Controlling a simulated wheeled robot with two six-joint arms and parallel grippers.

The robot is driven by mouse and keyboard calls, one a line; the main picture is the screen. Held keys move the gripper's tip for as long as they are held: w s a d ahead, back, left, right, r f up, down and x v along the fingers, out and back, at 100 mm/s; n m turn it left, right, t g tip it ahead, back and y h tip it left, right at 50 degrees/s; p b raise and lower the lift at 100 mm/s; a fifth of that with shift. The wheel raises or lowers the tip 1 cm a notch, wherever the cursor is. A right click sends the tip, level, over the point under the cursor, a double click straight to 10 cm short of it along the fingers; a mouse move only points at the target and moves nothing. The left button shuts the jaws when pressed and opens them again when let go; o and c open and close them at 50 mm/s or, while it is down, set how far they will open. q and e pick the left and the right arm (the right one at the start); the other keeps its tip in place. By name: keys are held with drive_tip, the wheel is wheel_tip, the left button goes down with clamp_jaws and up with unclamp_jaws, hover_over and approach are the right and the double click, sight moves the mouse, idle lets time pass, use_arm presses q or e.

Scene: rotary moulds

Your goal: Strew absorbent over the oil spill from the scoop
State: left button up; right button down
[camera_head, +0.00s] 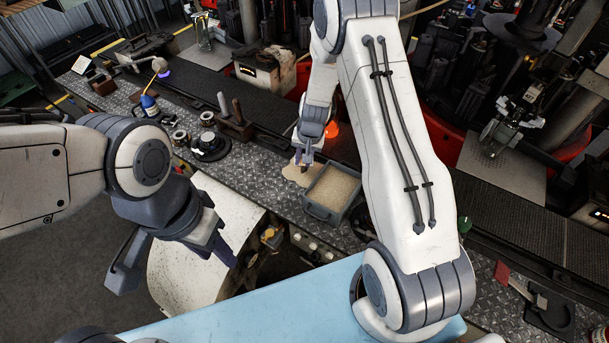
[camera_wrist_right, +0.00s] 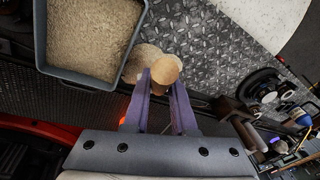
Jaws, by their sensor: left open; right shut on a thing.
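A grey bin (camera_head: 312,211) of tan granular absorbent (camera_head: 335,187) stands on the diamond-plate bench; the bin also shows at upper left in the right wrist view (camera_wrist_right: 41,45). A pale tan patch (camera_head: 290,173) lies on the plate beside it; no bare dark oil can be made out there. My right gripper (camera_head: 306,155) is low over this patch, shut on the scoop. In the right wrist view, the scoop's round tan end (camera_wrist_right: 167,67) shows at my right fingertips (camera_wrist_right: 162,82), partly covering the patch (camera_wrist_right: 141,57). My left gripper (camera_head: 172,262) is open and empty, left of the bench.
A dark conveyor (camera_head: 275,118) runs behind the bench. Left of the patch are a tool block (camera_head: 236,130), a black round fixture (camera_head: 210,147) and a blue bottle (camera_head: 148,104). A light-blue surface (camera_head: 240,305) lies in front.

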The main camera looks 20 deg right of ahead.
drive_tip(key=shift+s, duration=0.1)
drive_tip(key=b, duration=0.2)
drive_tip(key=t+b, duration=0.1)
drive_tip(key=b, duration=0.1)
drive_tip(key=shift+s+a+f+h, duration=0.15)
drive_tip(key=shift+s+f+h, duration=0.05)
drive_tip(key=shift+s+h, duration=0.15)
drive_tip(key=shift+s+r+t+b, duration=0.2)
drive_tip(key=shift+t+b, duration=0.1)
drive_tip(key=shift+b, duration=0.4)
drive_tip(key=b, duration=0.3)
drive_tip(key=shift+s+a+f+t, duration=0.2)
drive_tip(key=shift+s+f+t, duration=0.1)
drive_tip(key=shift+t, duration=0.1)
drive_tip(key=t+b, duration=0.1)
drive_tip(key=b, duration=0.2)
drive_tip(key=s+f+t+h+b, duration=0.1)
drive_tip(key=b, duration=0.3)
drive_tip(key=s+f+t+b, duration=0.1)
drive_tip(key=t+b, duration=0.1)
drive_tip(key=b, duration=0.1)
drive_tip(key=shift+a+f+n+h, duration=0.15)
drive_tip(key=shift+a+n+h, duration=0.15)
drive_tip(key=shift+a+h, duration=0.1)
